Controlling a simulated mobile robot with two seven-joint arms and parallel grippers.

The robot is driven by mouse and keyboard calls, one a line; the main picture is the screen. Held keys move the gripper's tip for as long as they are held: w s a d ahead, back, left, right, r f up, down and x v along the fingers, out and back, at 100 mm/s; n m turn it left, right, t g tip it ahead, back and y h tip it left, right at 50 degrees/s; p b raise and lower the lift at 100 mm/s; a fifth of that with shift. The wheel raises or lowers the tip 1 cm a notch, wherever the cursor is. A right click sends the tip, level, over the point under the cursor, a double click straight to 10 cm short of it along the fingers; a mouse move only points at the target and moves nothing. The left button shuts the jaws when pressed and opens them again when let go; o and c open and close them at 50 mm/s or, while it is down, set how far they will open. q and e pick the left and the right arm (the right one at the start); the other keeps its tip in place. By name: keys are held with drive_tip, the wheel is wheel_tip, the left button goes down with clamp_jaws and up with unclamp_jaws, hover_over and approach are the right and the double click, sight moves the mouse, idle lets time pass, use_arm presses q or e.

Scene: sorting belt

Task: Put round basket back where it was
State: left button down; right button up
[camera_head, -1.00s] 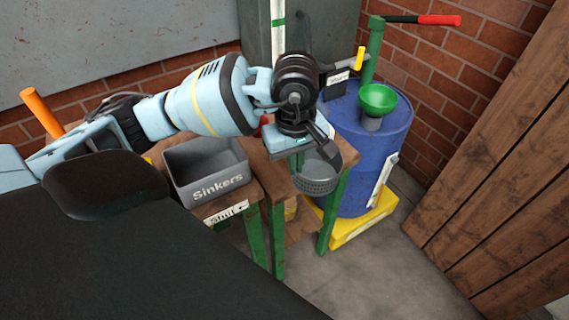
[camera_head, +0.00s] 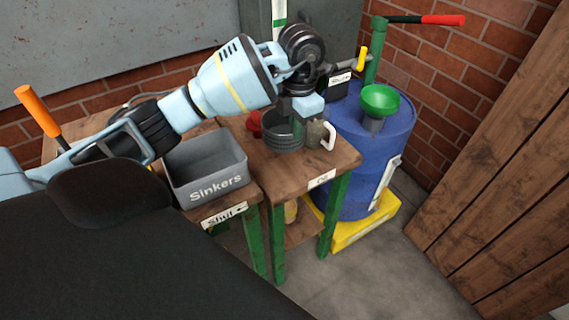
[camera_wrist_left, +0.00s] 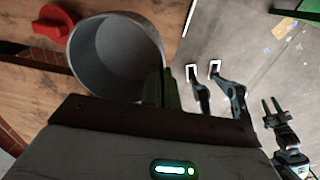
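The round basket (camera_head: 283,132) is a dark grey ribbed tub at the rear of the wooden table. In the left wrist view I look down into the empty grey round basket (camera_wrist_left: 117,55). My left gripper (camera_head: 300,112) is above its right side, with a dark finger against its rim in the left wrist view. It looks shut on the rim, though the fingertips are partly hidden. I cannot tell whether the basket's bottom touches the table. My right gripper is not in the head view, and I cannot identify it among dark jointed shapes in the left wrist view.
The grey Sinkers bin (camera_head: 207,168) stands further left. A blue barrel (camera_head: 372,150) with green funnel (camera_head: 380,99) is right. The table's front (camera_head: 300,170) is clear.

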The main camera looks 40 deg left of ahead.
use_arm(q)
drive_tip(key=shift+f, duration=4.95)
drive_tip(key=shift+f, duration=0.2)
drive_tip(key=c, duration=1.7)
unclamp_jaws()
drive_tip(key=shift+r, duration=0.1)
drive_tip(key=r, duration=1.2)
drive_tip(key=shift+s+d+r, duration=0.1)
drive_tip(key=shift+d, duration=0.1)
